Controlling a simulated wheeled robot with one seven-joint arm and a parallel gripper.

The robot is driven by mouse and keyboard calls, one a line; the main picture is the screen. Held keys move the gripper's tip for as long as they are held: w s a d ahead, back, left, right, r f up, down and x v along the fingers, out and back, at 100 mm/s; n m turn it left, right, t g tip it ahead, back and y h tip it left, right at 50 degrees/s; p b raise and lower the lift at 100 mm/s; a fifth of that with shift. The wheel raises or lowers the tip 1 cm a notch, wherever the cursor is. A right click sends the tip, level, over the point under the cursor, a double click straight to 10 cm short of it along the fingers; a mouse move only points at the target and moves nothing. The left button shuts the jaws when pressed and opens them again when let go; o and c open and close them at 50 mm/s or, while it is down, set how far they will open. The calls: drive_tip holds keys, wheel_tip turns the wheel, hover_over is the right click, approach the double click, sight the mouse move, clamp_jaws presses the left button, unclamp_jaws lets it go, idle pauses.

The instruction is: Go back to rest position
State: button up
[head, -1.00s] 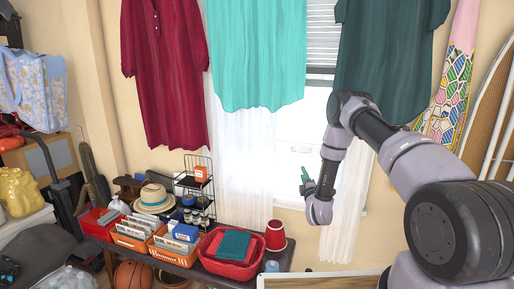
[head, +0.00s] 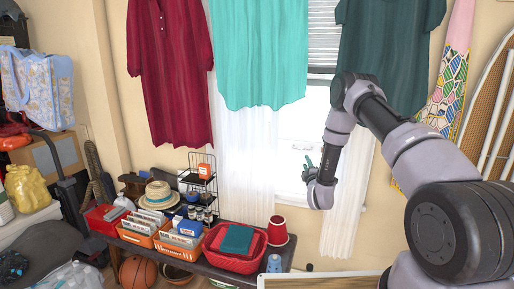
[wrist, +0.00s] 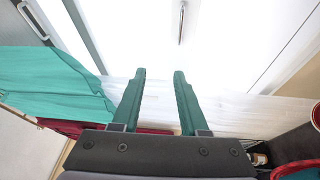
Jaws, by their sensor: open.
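My gripper (head: 308,166) is raised in front of the bright window in the head view, above and to the right of the bench. In the wrist view its two green fingers (wrist: 159,75) stand apart with nothing between them. The gripper is open and empty. My arm bends up at the elbow and down to the wrist on the right of the head view.
A low bench (head: 215,272) holds a red tub (head: 232,262), orange baskets (head: 178,254), a straw hat (head: 158,195) and a red cup stack (head: 277,231). Garments, including a turquoise one (head: 258,50), hang above. A framed board (head: 315,281) lies near my arm base.

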drive_tip(key=w+d+r+m+g+h, duration=0.15)
drive_tip(key=r+m, duration=0.25)
drive_tip(key=r, duration=0.5)
drive_tip(key=d+r+m+g, duration=0.1)
drive_tip(key=d+r+m, duration=0.15)
drive_tip(key=r, duration=0.65)
drive_tip(key=s+r+m+g, duration=0.3)
drive_tip(key=s+r+m, duration=0.4)
drive_tip(key=r, duration=0.5)
drive_tip(key=s+r+m+g+y, duration=0.15)
drive_tip(key=s+r, duration=0.25)
drive_tip(key=s, duration=0.6)
drive_tip(key=s+r+m+g, duration=0.2)
drive_tip(key=s+r, duration=0.2)
drive_tip(key=s, duration=0.6)
drive_tip(key=s+a+f+m+g+y, duration=0.1)
drive_tip(key=s+m+g, duration=0.2)
drive_tip(key=s, duration=1.8)
drive_tip(key=shift+m, duration=0.9)
